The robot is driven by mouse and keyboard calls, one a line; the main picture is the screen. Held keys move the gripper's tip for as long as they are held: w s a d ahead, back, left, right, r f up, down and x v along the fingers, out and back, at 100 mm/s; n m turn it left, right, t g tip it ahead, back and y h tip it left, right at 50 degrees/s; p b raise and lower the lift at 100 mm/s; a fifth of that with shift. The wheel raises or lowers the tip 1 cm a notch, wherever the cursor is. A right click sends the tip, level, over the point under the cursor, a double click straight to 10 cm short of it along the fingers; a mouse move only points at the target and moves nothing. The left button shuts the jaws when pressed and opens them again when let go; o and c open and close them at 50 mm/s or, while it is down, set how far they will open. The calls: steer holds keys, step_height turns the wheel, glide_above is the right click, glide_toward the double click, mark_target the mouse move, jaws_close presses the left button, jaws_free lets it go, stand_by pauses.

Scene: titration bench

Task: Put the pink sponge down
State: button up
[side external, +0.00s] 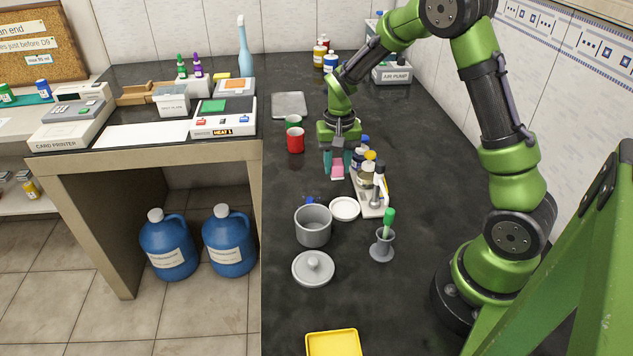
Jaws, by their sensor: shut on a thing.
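The pink sponge (337,171) is held low between the fingers of my gripper (337,163), over the dark bench top. The gripper points down and is shut on the sponge. It is right of the red cup (295,139) and just left of the rack of bottles (372,190). I cannot tell whether the sponge touches the bench or hangs a little above it.
A grey pot (313,225), its lid (313,268), a white dish (344,209) and a grey holder with a green-handled tool (382,246) stand nearer the camera. A yellow tray (333,343) lies at the front. A grey plate (289,105) is behind.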

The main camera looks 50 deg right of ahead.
mark_target(336, 175)
steer(key=shift+f, duration=1.85)
steer(key=shift+f, duration=0.2)
steer(key=o, duration=1.1)
steer(key=shift+r, duration=0.15)
step_height(336, 175, up, 12)
steer(key=shift+a, duration=0.1)
steer(key=s+a+r+n+t, duration=0.1)
steer(key=s+a+r+t, duration=0.1)
steer(key=s+a+r, duration=0.1)
steer(key=s+a+r+n+t+y, duration=0.1)
steer(key=s+a+r+n+t, duration=0.1)
steer(key=s+a+r, duration=0.2)
steer(key=s+a+r+n+t+y, duration=0.1)
steer(key=s+a+r+n+t, duration=0.1)
steer(key=s+a, duration=0.4)
steer(key=shift+s+a+r+t, duration=0.1)
steer(key=shift+s+r+t, duration=0.2)
steer(key=shift+s+r, duration=0.4)
steer(key=shift+s+r+t, duration=0.3)
steer(key=shift+s+r, duration=0.2)
steer(key=shift+s, duration=0.3)
